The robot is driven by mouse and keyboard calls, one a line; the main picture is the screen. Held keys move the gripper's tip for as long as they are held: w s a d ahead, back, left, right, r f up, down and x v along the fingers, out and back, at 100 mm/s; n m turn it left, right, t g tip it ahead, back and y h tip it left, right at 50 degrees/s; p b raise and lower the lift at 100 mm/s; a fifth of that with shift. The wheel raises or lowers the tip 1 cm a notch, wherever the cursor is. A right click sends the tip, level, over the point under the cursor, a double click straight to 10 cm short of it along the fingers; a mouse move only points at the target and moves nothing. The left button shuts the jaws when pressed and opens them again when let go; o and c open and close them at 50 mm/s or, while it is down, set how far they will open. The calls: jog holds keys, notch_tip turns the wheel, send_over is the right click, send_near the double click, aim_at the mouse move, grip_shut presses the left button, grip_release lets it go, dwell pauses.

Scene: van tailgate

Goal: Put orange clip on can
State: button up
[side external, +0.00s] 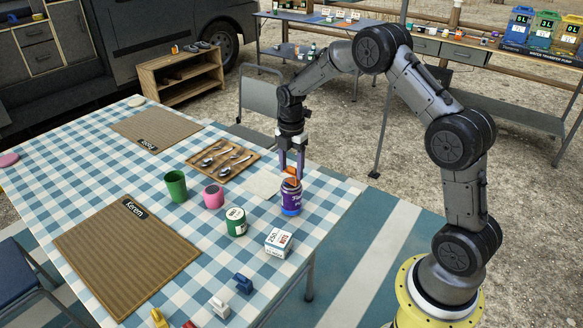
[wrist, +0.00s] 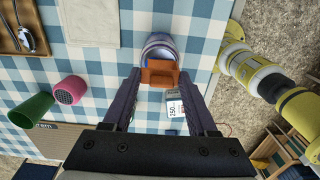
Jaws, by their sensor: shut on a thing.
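An orange clip (side external: 292,181) is held between the fingertips of my gripper (side external: 291,170), which points down over the table. It also shows in the wrist view (wrist: 159,76) between the dark fingers (wrist: 160,72). A purple labelled can (side external: 291,202) stands upright directly below the clip in the side view. In the wrist view the can (wrist: 158,46) is just beyond the clip, partly covered by it. I cannot tell whether the clip touches the can's rim. A green can with a white label (side external: 236,224) stands to the left and nearer the camera.
A white box (side external: 278,243), a pink cup (side external: 213,197) and a green cup (side external: 176,186) stand nearby. A wooden tray (side external: 218,177) with spoons and a pale napkin (side external: 263,184) lie behind. Blue and white clips (side external: 243,284) lie near the front edge. The checked table's right edge is close.

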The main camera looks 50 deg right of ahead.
jog(key=shift+f, duration=0.2)
jog(key=o, duration=1.3)
jog(key=s+a+r+m+t, duration=0.1)
jog(key=s+a+r+m, duration=0.1)
jog(key=r, duration=0.7)
jog(key=s+a+r+m, duration=0.1)
jog(key=s+a+r, duration=0.15)
jog(key=r, duration=0.75)
jog(key=s+a+r+m+t, duration=0.1)
jog(key=s+a+r+m, duration=0.15)
jog(key=s, duration=0.25)
jog(key=s+a+r+m+t, duration=0.1)
jog(key=s+a+r+m, duration=0.1)
jog(key=s+m, duration=0.25)
jog(key=s+a+f+m+t, duration=0.1)
jog(key=s+m, duration=0.1)
jog(key=s, duration=0.3)
jog(key=s+a+f+m, duration=0.1)
jog(key=s+m, duration=0.2)
jog(key=s, duration=0.2)
jog(key=s+a+f+m+t, duration=0.1)
jog(key=s+a+m, duration=0.1)
jog(key=s, duration=0.3)
jog(key=shift+s+f+m+t, duration=0.1)
jog(key=shift+s+m+t, duration=0.2)
jog(key=shift+m, duration=0.2)
